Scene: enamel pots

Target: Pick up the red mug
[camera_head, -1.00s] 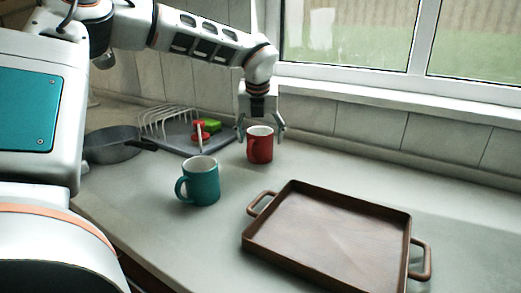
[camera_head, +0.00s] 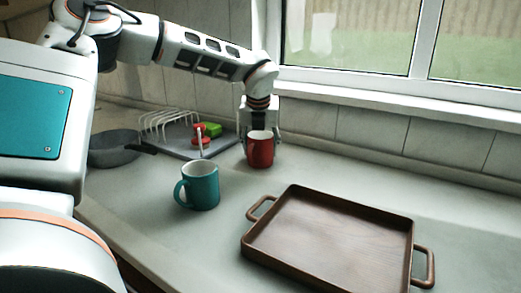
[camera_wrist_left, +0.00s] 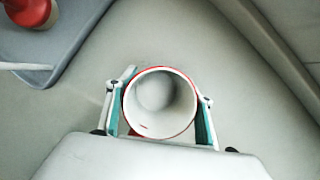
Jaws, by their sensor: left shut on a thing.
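The red mug (camera_head: 261,151) stands upright on the grey counter near the back wall, and its white inside shows from above in the left wrist view (camera_wrist_left: 160,102). My left gripper (camera_head: 260,143) comes down over it from above. Its two fingers (camera_wrist_left: 160,112) are shut on the mug, one on each side of its body. The mug still appears to be at counter height; I cannot tell whether its base touches. My right gripper is not in view.
A teal mug (camera_head: 200,187) stands in front of the red mug. A brown tray (camera_head: 413,238) with two handles lies at the right. A grey dish rack (camera_head: 172,128) with red and green items and a dark pan (camera_head: 112,148) are at the left.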

